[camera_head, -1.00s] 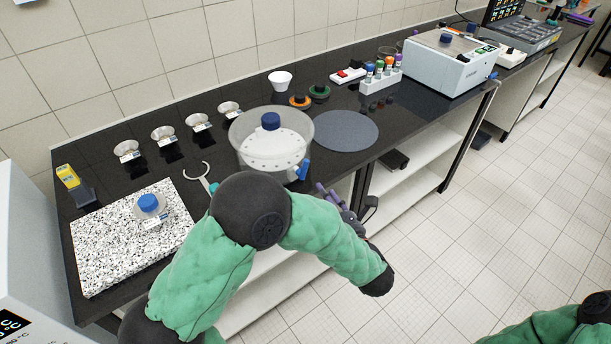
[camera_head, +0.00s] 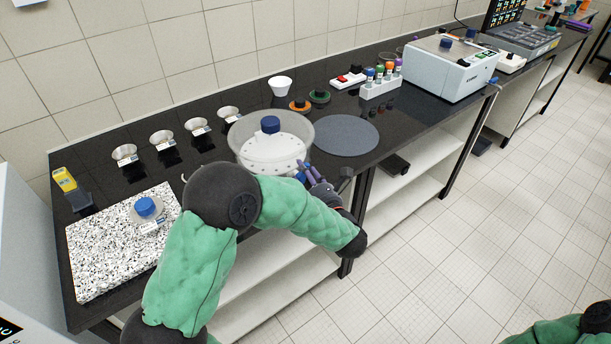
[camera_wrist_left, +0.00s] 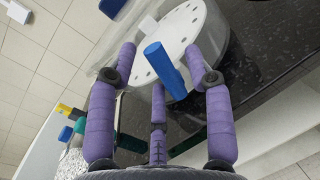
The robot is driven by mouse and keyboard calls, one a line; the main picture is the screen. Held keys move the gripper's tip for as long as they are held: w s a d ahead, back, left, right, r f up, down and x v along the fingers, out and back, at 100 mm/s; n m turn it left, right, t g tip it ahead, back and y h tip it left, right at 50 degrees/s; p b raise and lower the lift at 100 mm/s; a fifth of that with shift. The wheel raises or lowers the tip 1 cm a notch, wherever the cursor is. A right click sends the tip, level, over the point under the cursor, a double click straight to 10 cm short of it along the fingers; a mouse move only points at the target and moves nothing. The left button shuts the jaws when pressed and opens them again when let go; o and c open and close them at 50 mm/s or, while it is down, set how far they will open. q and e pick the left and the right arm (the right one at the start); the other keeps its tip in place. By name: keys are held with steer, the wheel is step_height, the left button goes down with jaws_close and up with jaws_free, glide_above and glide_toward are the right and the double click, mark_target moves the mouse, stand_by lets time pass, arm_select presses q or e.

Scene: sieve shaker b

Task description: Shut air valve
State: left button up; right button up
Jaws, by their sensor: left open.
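The air valve shows as a blue handle (camera_wrist_left: 165,70) in the left wrist view, on the near side of a clear round vessel (camera_head: 234,139). In the head view the blue handle (camera_head: 300,177) is partly hidden by my arm and fingers. My left gripper (camera_head: 308,168) has purple fingers and is open beside the vessel's near right side. In the left wrist view the open fingers (camera_wrist_left: 158,75) spread around the handle's line of sight; contact cannot be told. The vessel holds a white perforated plate (camera_head: 285,150) and a blue-capped container (camera_head: 270,125). My right gripper is out of view.
A grey round mat (camera_head: 345,131) lies right of the vessel. Several small bowls (camera_head: 162,138) stand along the back left. A speckled slab (camera_head: 110,250) with a blue-capped jar (camera_head: 147,210) is at left. A tube rack (camera_head: 380,87) stands at the back right.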

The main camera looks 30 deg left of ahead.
arm_select(q)
jaws_close()
steer(key=shift+w+m, duration=0.1)
steer(key=shift+m, duration=0.4)
stand_by(0.5)
steer(key=m, duration=0.2)
steer(key=shift+w+d+m+h, duration=0.2)
steer(key=shift+w+m+h, duration=0.15)
steer(key=shift+m+h, duration=0.05)
steer(key=shift+w+d+f+m+g+p, duration=0.1)
steer(key=shift+w+m+g+p, duration=0.15)
steer(key=shift+m+g+p, duration=0.7)
steer(key=m, duration=0.1)
steer(key=m+p, duration=0.1)
steer(key=m, duration=0.1)
steer(key=m+p, duration=0.1)
steer(key=shift+w+d+f, duration=0.15)
steer(key=shift+w+f, duration=0.15)
steer(key=shift+w, duration=0.05)
steer(key=shift+w+f+m+g+p, duration=0.1)
steer(key=shift+f+m+g+p, duration=0.2)
steer(key=shift+m+p, duration=0.5)
steer(key=shift+w+f+m+g+p, duration=0.1)
steer(key=shift+f+m+g+p, duration=0.15)
steer(key=shift+m+p, duration=0.5)
